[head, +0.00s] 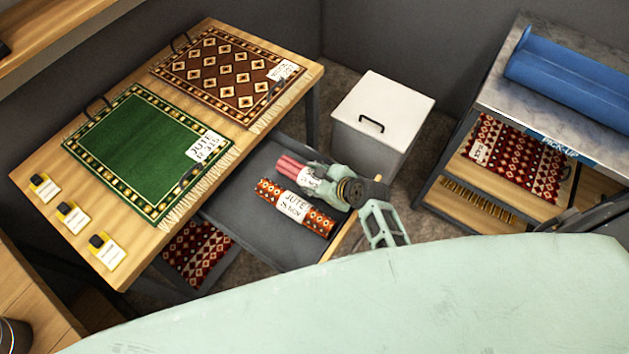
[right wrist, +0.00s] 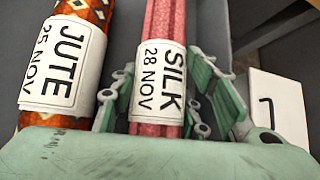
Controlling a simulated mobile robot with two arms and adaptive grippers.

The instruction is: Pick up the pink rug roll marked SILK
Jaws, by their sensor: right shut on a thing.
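The pink rug roll (head: 290,166) has a white label and lies at the dark grey drawer below the table. In the right wrist view the pink roll (right wrist: 164,25) runs straight away from me, and its label reads SILK, 28 NOV. My right gripper (head: 318,176) is shut on the pink roll, with its green fingers on both sides around the label. I cannot tell whether the roll is lifted off the drawer floor. My left gripper is not in view.
An orange patterned roll (head: 268,190) labelled JUTE lies beside the pink one in the drawer (head: 250,213). A table (head: 45,170) with green and brown rugs stands left. A white lidded bin (head: 385,105) stands behind; a marble-topped shelf (head: 500,75) stands right.

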